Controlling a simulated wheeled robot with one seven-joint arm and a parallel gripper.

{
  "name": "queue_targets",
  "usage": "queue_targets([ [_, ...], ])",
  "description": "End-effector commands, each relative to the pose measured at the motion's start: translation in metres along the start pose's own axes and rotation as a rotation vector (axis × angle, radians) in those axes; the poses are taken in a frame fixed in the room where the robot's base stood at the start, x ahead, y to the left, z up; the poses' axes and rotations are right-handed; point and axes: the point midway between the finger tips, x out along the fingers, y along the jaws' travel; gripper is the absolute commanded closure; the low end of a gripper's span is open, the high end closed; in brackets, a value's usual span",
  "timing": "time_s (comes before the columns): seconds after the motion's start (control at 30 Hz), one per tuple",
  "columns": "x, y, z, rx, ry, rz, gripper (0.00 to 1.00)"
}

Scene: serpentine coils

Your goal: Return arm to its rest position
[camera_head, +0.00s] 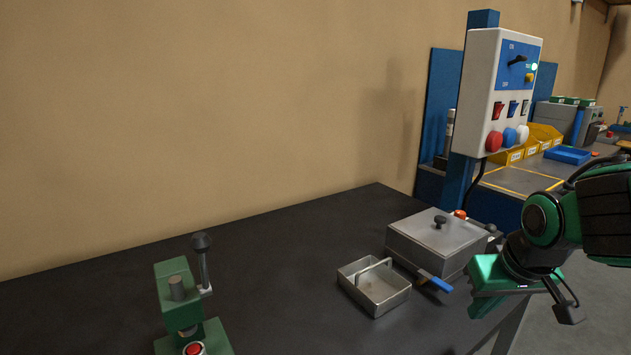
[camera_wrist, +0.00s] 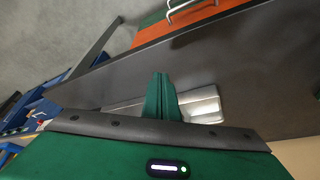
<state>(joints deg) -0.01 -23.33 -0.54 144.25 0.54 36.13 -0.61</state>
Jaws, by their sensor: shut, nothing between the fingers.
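My gripper (camera_head: 482,306) is at the right of the head view, on my green and black arm, near the right edge of the dark table (camera_head: 300,250). In the wrist view its green fingers (camera_wrist: 162,97) are together with nothing between them. It appears apart from the grey metal box and the small tray to its left. Some of my arm is cut off by the right edge of the head view.
A lidded metal box (camera_head: 437,243) and a small handled tray (camera_head: 376,290) stand on the table. A green lever press (camera_head: 181,300) is at front left. A control panel (camera_head: 500,90) rises behind. A blue tray (camera_head: 568,155) lies on a farther bench. The table's middle is clear.

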Motion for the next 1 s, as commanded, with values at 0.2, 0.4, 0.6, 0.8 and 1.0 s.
queue_targets([
  [0.2,-0.008,0.05,0.044,0.166,-0.118,0.055,1.0],
  [0.4,-0.023,0.088,0.099,0.349,-0.247,0.089,1.0],
  [0.6,-0.039,0.107,0.149,0.514,-0.363,0.095,1.0],
  [0.8,-0.043,0.109,0.16,0.548,-0.389,0.093,1.0],
  [1.0,-0.043,0.108,0.159,0.546,-0.388,0.093,1.0],
])
